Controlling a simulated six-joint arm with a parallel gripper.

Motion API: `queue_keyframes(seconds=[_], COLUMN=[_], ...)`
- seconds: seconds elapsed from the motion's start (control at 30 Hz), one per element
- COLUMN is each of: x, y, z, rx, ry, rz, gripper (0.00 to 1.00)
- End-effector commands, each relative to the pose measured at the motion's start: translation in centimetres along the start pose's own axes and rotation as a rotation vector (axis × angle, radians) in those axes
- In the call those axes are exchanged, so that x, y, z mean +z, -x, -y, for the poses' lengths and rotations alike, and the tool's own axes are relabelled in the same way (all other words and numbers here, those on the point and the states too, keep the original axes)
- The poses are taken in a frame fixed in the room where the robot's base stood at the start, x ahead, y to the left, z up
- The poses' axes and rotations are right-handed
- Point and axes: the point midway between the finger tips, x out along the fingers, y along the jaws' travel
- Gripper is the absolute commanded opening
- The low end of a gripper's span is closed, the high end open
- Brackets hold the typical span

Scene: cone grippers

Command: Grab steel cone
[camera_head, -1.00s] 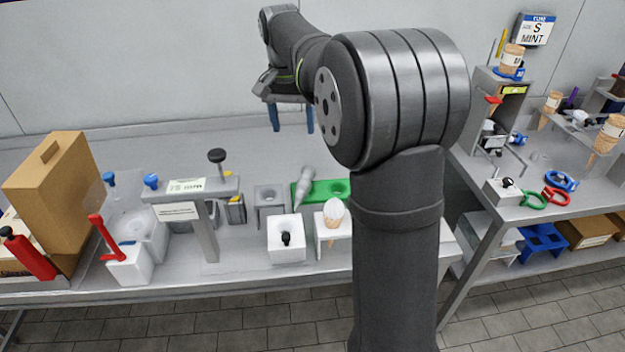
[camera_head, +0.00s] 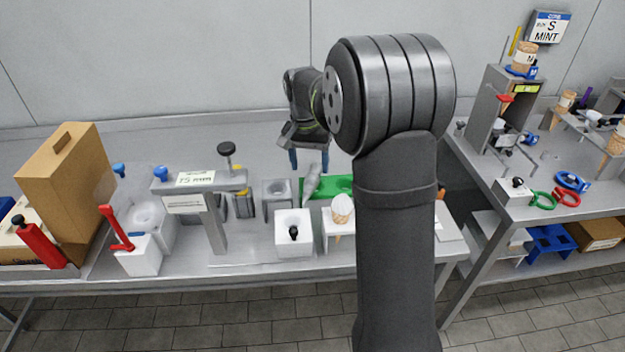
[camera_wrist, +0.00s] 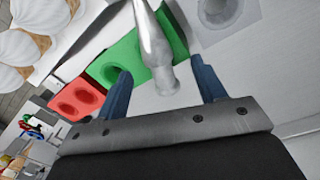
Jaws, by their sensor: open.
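The steel cone (camera_head: 311,185) is a smooth grey piece at the left end of the green block (camera_head: 340,187), its narrow end toward the front. In the wrist view the steel cone (camera_wrist: 153,42) runs down from the top edge, its rounded thick end nearest my gripper. My gripper (camera_head: 309,160) is open above and just behind the cone in the head view. In the wrist view its two blue fingers (camera_wrist: 161,76) stand either side of the cone's thick end, with space on both sides. I cannot tell whether the cone touches the green block.
A grey block with a hole (camera_head: 277,197) stands left of the cone. A white box with a black knob (camera_head: 294,234) and a white stand (camera_head: 340,233) bearing an ice cream cone are in front. A red block (camera_wrist: 76,99) lies beyond the green block in the wrist view.

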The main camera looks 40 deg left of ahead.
Motion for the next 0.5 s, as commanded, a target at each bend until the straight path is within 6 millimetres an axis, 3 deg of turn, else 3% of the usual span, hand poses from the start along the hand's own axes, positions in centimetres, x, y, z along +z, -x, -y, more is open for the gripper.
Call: queue_keyframes(seconds=[0.23,0.5], x=[-0.2,-0.3], y=[-3.7,-4.3], z=[-0.3,-0.3], rx=[0.002,0.001], ry=[-0.001,-0.001], rz=[0.003,0.001], gripper=[0.64,0.64])
